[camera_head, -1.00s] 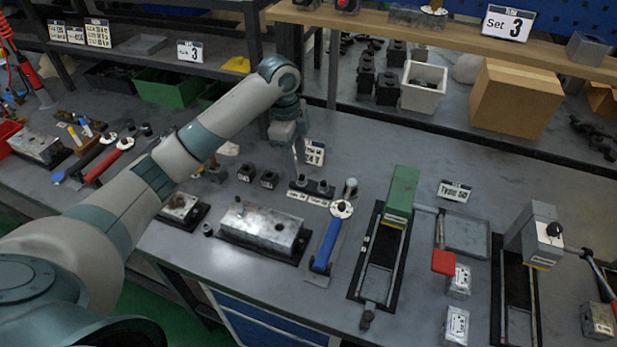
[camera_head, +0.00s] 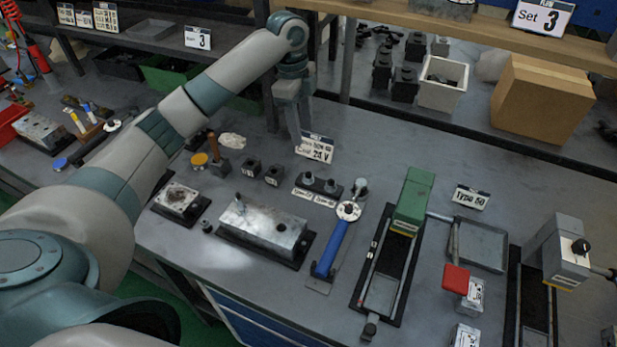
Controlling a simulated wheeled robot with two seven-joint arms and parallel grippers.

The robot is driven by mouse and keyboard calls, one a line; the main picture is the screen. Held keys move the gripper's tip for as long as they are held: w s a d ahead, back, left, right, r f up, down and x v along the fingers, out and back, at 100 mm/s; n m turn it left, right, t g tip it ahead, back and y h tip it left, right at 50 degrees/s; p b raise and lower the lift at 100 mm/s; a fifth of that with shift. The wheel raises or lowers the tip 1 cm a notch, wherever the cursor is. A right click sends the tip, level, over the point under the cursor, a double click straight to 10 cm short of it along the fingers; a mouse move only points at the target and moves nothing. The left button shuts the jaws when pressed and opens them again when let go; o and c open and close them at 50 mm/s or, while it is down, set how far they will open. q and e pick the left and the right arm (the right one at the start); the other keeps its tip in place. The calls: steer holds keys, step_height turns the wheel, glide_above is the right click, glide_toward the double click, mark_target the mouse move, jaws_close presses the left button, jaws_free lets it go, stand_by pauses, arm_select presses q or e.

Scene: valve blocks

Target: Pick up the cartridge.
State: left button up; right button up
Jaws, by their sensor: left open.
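A dark holder (camera_head: 318,186) with small round upright pieces stands mid-bench behind two small white labels. These pieces may be the cartridges; they are too small to tell. A metal valve block (camera_head: 262,226) lies on a black base in front of it. My left gripper (camera_head: 299,132) is open and points down behind the holder, close to a label card reading 24 V (camera_head: 315,148). It is apart from the holder, and nothing shows between its fingers. My right gripper is not in view.
A blue-handled torque tool (camera_head: 332,248) lies right of the valve block. A green-headed fixture (camera_head: 411,200) stands beyond it. A white bin (camera_head: 442,84) and cardboard box (camera_head: 541,97) stand at the back.

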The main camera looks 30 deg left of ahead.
arm_select(q)
steer(key=p, duration=0.3)
glide_above(308, 174)
step_height(308, 174, down, 10)
steer(key=shift+s+a+r, duration=0.15)
steer(key=shift+r, duration=0.1)
steer(key=shift+f, duration=0.5)
steer(key=shift+f+p, duration=0.5)
steer(key=f+p, duration=0.1)
steer(key=f, duration=0.2)
steer(key=shift+w, duration=0.2)
steer(key=shift+f, duration=0.65)
steer(key=c, duration=1.1)
